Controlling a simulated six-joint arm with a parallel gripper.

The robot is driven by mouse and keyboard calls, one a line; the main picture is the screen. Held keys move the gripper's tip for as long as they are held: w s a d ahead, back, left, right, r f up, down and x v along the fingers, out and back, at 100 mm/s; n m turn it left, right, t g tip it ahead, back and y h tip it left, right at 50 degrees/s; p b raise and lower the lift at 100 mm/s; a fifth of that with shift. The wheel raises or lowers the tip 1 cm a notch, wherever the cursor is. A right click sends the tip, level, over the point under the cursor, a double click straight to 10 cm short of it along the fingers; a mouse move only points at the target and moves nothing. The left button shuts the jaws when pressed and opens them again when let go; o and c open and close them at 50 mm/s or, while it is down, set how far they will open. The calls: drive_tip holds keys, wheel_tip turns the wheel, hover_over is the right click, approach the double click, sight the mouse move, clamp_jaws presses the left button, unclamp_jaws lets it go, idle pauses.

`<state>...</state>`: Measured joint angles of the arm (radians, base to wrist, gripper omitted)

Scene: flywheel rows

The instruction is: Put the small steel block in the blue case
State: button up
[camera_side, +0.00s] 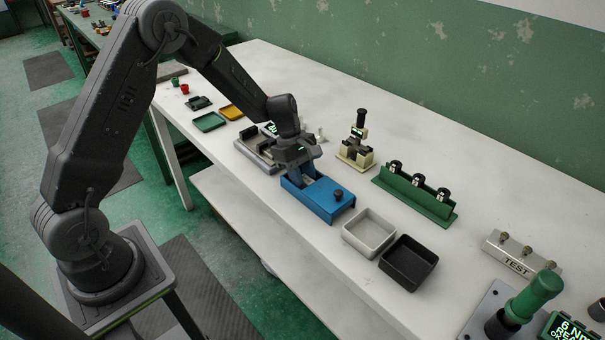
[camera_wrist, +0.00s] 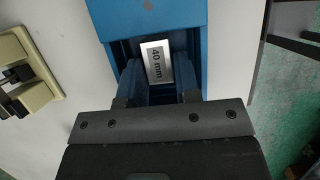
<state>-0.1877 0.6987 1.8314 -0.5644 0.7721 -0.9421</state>
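The blue case (camera_side: 325,202) sits on the white bench, with a dark knob on its covered end and an open compartment at its other end. It also shows in the wrist view (camera_wrist: 150,18). The small steel block (camera_wrist: 157,64), a light plate marked "40 mm", lies within the case's open compartment, slightly tilted in the picture. My gripper (camera_side: 299,172) is down at that compartment. In the wrist view its fingers (camera_wrist: 159,82) stand apart on either side of the block, with gaps seen beside it. The block's lower end and its underside are hidden.
A light tray (camera_side: 369,240) and a black tray (camera_side: 424,252) stand right of the case. A cream stand (camera_side: 356,155) and a green rack (camera_side: 430,203) stand behind. A grey fixture (camera_side: 258,158) is close on the left. The bench's front edge is near.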

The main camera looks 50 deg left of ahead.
drive_tip(key=shift+o, duration=0.4)
drive_tip(key=shift+r, duration=0.15)
drive_tip(key=v, duration=1.2)
drive_tip(key=s+d+r+m+y, duration=0.1)
drive_tip(key=s+d+r+m, duration=0.25)
drive_tip(key=r, duration=0.25)
drive_tip(key=s+d+r+m+t+y, duration=0.1)
drive_tip(key=s+d+r+m+t, duration=0.1)
drive_tip(key=s+m, duration=0.5)
drive_tip(key=s+d+r+m+t+y, duration=0.1)
drive_tip(key=s+m, duration=0.6)
drive_tip(key=s, duration=0.7)
wheel_tip(320, 180, up, 3)
drive_tip(key=t+y, duration=0.1)
drive_tip(key=t, duration=0.1)
drive_tip(key=shift+s+d+t, duration=0.3)
drive_tip(key=shift+s+d, duration=0.05)
drive_tip(key=shift+d, duration=0.05)
drive_tip(key=shift+m, duration=0.25)
